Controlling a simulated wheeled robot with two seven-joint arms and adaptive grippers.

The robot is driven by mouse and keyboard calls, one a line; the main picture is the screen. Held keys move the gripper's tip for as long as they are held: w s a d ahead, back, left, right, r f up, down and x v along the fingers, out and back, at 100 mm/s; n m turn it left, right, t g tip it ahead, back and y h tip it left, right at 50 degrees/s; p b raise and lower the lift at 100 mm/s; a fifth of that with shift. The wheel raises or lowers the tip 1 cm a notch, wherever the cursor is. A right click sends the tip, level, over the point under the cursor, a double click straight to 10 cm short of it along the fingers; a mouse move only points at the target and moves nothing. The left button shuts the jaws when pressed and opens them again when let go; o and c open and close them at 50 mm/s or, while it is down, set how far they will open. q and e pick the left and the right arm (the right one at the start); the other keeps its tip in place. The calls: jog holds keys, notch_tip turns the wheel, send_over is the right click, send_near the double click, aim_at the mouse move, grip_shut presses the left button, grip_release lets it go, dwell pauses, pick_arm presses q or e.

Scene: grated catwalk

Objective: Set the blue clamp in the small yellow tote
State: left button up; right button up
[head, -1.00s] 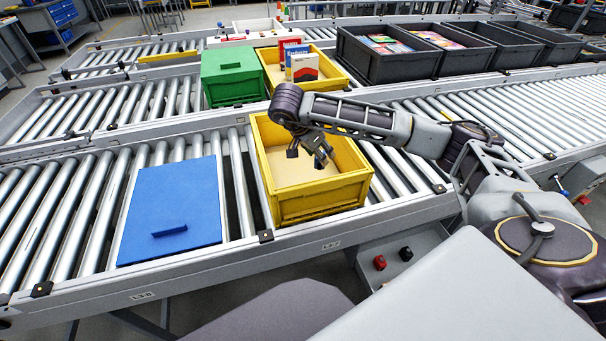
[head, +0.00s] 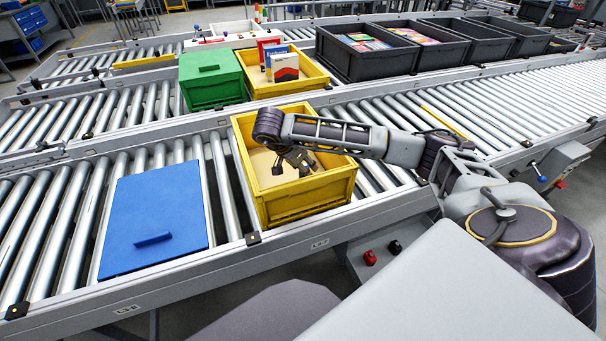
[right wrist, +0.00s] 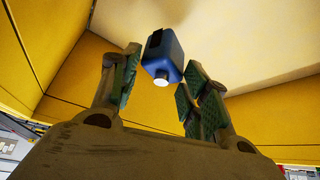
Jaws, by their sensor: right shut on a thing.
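My right gripper (head: 296,162) is inside the near yellow tote (head: 305,205), pointing down below its rim. In the right wrist view the gripper (right wrist: 165,70) is shut on a small blue object with a white round end, which I take as the blue clamp (right wrist: 168,50). The clamp is between the green-padded fingers, above the tote's pale floor; I cannot tell whether it touches the floor. In the head view the clamp cannot be made out at the fingers. My left gripper is not in view.
A blue panel (head: 165,205) with a raised bar lies on the rollers left of the tote. Behind stand a green box (head: 210,78) and another yellow tote (head: 318,78) holding small boxes. Dark grey crates (head: 365,60) line the back right. Bare rollers lie further left.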

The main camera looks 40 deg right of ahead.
dwell(0.3)
jog(key=shift+f, duration=1.9)
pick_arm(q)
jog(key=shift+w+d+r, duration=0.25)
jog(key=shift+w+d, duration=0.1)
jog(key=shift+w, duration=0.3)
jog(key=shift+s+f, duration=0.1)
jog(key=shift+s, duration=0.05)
pick_arm(e)
jog(key=o, duration=1)
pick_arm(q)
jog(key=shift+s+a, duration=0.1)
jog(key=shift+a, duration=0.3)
